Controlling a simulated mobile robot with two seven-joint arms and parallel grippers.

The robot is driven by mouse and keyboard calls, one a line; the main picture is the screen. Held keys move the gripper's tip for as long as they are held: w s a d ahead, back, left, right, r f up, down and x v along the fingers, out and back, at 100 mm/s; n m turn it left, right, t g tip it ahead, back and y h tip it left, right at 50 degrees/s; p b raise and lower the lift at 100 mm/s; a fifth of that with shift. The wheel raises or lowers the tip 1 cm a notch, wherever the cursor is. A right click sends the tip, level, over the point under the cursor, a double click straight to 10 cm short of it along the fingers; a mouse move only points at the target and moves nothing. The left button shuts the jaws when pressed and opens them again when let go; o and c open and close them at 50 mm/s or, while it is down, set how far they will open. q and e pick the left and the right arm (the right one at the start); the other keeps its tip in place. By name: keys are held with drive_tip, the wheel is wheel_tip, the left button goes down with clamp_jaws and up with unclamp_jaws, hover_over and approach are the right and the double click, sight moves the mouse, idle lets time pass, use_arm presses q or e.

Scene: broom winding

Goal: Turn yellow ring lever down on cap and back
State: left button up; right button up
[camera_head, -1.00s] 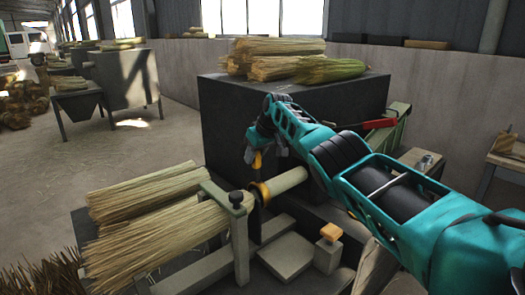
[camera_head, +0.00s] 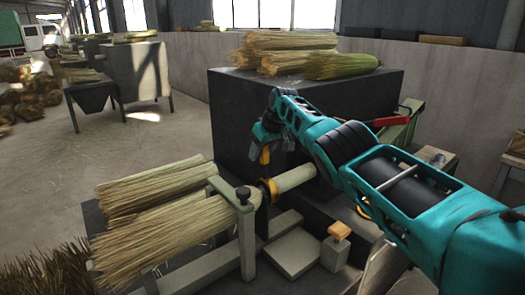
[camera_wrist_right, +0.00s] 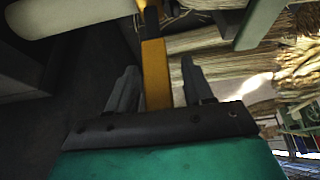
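The yellow ring (camera_head: 274,192) sits around a pale cylinder (camera_head: 296,178) at the end of the straw bundle; part of the ring looks dark. Its yellow lever (camera_head: 264,156) points up from it to my right gripper (camera_head: 268,152). In the right wrist view the lever (camera_wrist_right: 155,75) stands between the two grey fingers of my right gripper (camera_wrist_right: 158,85). A gap shows between the lever and the right finger; the left finger is very close to it. I cannot tell which part is the cap. My left gripper is out of view.
A wooden-topped block (camera_head: 338,238) and flat plate (camera_head: 292,252) lie in front. A dark box (camera_head: 232,115) with straw bundles (camera_head: 290,54) on top rises behind.

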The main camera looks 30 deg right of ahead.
drive_tip(key=shift+r, duration=0.15)
drive_tip(key=v, duration=1.2)
drive_tip(key=shift+s+r, duration=0.3)
idle(0.4)
